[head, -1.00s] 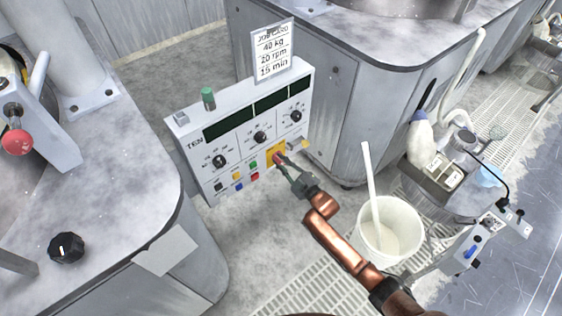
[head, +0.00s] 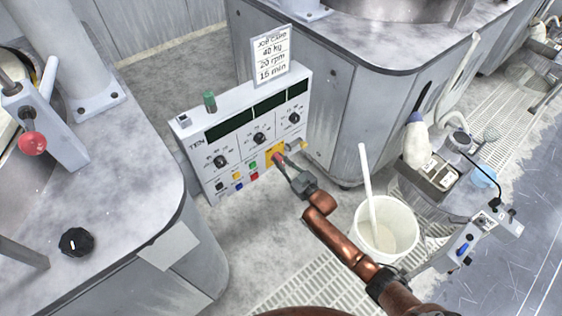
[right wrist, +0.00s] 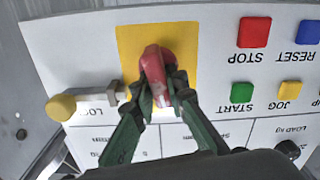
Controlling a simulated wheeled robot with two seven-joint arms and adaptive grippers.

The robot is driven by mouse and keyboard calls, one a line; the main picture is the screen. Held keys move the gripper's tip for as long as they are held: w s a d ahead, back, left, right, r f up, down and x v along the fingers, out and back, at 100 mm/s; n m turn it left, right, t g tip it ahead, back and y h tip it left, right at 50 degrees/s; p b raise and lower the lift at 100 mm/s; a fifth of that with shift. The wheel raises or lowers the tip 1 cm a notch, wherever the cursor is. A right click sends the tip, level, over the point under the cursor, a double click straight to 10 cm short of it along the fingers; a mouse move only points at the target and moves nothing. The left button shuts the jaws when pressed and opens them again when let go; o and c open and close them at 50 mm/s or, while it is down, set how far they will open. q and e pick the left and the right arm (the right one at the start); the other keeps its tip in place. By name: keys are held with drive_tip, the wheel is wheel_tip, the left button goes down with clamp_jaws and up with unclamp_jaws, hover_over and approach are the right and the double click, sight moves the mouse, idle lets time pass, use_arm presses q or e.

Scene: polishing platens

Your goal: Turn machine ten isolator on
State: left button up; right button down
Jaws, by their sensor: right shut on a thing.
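The control panel marked TEN (head: 235,150) stands between the two machines. The isolator is a red handle (right wrist: 153,62) on a yellow plate (right wrist: 185,45), and the plate also shows low on the panel in the head view (head: 270,150). My right gripper (head: 283,162) reaches the handle from the lower right. In the right wrist view its green fingers (right wrist: 160,92) are shut on the red handle, one on each side. The handle lies close to upright in that view, slightly tilted. My left gripper is not in view.
A job card (head: 271,55) stands on the panel. A white bucket (head: 400,232) with a stick is at the right.

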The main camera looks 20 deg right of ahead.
drive_tip(key=m, duration=0.3)
drive_tip(key=shift+d+r, duration=0.1)
drive_tip(key=shift+d, duration=0.05)
drive_tip(key=m, duration=0.3)
drive_tip(key=shift+w+d+m+p, duration=0.1)
drive_tip(key=shift+d+m+p, duration=0.05)
drive_tip(key=shift+m+p, duration=0.15)
drive_tip(key=m, duration=0.3)
drive_tip(key=shift+d, duration=0.15)
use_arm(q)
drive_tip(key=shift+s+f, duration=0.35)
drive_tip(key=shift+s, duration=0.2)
use_arm(e)
drive_tip(key=shift+w+m, duration=0.1)
drive_tip(key=shift+m, duration=0.7)
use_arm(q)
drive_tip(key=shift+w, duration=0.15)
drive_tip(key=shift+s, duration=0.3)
use_arm(e)
drive_tip(key=c, duration=1.9)
unclamp_jaws()
drive_tip(key=shift+f, duration=0.2)
drive_tip(key=shift+c, duration=0.2)
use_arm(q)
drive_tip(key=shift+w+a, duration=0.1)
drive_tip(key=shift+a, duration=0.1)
